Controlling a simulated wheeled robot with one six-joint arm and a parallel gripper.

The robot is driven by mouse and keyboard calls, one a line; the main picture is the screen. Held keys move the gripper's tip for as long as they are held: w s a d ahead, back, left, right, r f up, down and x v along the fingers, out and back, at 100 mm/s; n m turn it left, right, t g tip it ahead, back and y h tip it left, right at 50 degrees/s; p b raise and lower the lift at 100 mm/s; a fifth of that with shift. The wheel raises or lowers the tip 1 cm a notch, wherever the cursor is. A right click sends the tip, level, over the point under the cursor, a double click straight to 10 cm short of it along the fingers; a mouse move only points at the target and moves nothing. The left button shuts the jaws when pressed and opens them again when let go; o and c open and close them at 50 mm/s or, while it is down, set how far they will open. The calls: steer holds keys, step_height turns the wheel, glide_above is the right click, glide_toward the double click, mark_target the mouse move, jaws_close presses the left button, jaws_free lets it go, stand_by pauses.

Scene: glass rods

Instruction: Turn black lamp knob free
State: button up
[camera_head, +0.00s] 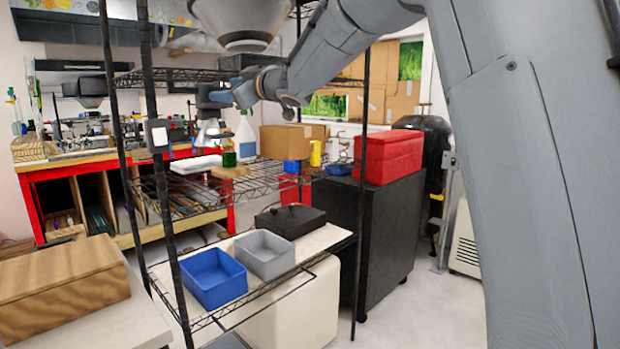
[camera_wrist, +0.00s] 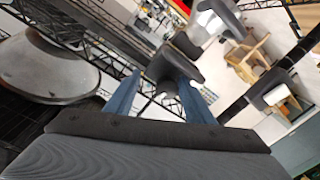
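A large pale grey lamp-like shade (camera_head: 243,22) hangs at the top of the head view, and it fills the upper left of the wrist view (camera_wrist: 55,72). In the wrist view a dark grey, rounded piece (camera_wrist: 170,68) lies just beyond the fingertips; it may be the lamp knob, but I cannot be sure. My gripper (camera_wrist: 160,78) has its two blue fingers apart. The right finger overlaps the dark piece in the picture; contact cannot be told. In the head view my gripper (camera_head: 208,97) is small, below and left of the shade, and any knob there is too small to tell.
Black wire shelving (camera_head: 265,184) stands around the gripper, with upright poles close by. A spray bottle (camera_head: 245,136), a cardboard box (camera_head: 285,140) and a yellow mug (camera_head: 316,153) stand beyond it. Blue (camera_head: 213,280) and grey (camera_head: 265,256) bins sit on the lower shelf.

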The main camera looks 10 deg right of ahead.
steer(key=s+d+m+b, duration=0.2)
steer(key=s+d+m, duration=0.1)
steer(key=s+d, duration=0.25)
steer(key=s+d+f+m+g+h+p, duration=0.1)
steer(key=s+d+f+m+h, duration=0.1)
steer(key=f, duration=0.5)
steer(key=s+d+f+m+h+p, duration=0.2)
steer(key=s+d+f+m+h, duration=0.1)
steer(key=d+f, duration=0.4)
steer(key=s+d+f+m+g+h+p, duration=0.1)
steer(key=s+d+f+m+h, duration=0.1)
steer(key=f, duration=0.6)
steer(key=s+d+h, duration=0.1)
steer(key=d+h, duration=0.1)
steer(key=d, duration=0.1)
steer(key=shift+m+g+h, duration=0.3)
